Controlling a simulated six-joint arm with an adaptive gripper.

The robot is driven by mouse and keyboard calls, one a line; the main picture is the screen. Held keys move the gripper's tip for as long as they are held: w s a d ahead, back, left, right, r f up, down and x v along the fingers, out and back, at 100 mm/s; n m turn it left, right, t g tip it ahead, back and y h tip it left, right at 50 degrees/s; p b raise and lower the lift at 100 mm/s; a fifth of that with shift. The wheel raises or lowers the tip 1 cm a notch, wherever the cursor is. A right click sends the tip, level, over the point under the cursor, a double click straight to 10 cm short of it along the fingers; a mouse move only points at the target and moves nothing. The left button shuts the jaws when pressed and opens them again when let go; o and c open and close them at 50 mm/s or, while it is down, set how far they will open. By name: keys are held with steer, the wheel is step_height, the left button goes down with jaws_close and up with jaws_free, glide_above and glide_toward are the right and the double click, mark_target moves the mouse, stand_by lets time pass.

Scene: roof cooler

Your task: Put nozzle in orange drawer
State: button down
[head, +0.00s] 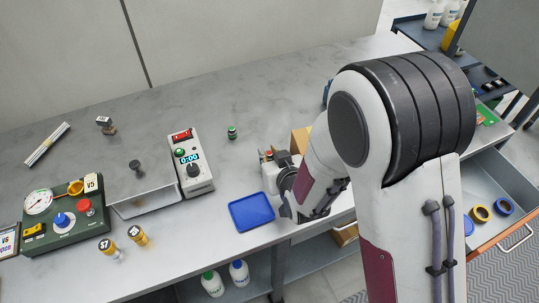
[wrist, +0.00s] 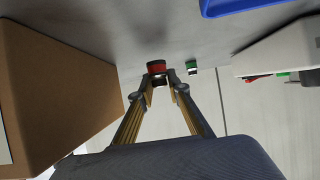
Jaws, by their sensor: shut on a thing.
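My gripper (wrist: 160,84) is shut on a small red and black piece (wrist: 156,67), which looks like the nozzle, held between its fingertips close to the worktop. In the head view my arm and wrist hide most of the gripper. The open orange drawer (head: 503,238) stands at the far right, with an orange front and grey inside. My arm stands between the gripper and the drawer.
A cardboard box (wrist: 55,90) is close beside the gripper. A small green-topped piece (head: 232,132) stands behind it. Bare worktop lies at the back.

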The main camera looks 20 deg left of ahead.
steer(key=shift+f, duration=0.55)
steer(key=shift+f, duration=0.15)
steer(key=c, duration=1.9)
jaws_free()
steer(key=shift+s+r, duration=0.1)
steer(key=shift+r, duration=0.1)
steer(key=shift+v, duration=3.65)
steer(key=shift+o, duration=0.6)
steer(key=shift+d+f, duration=0.1)
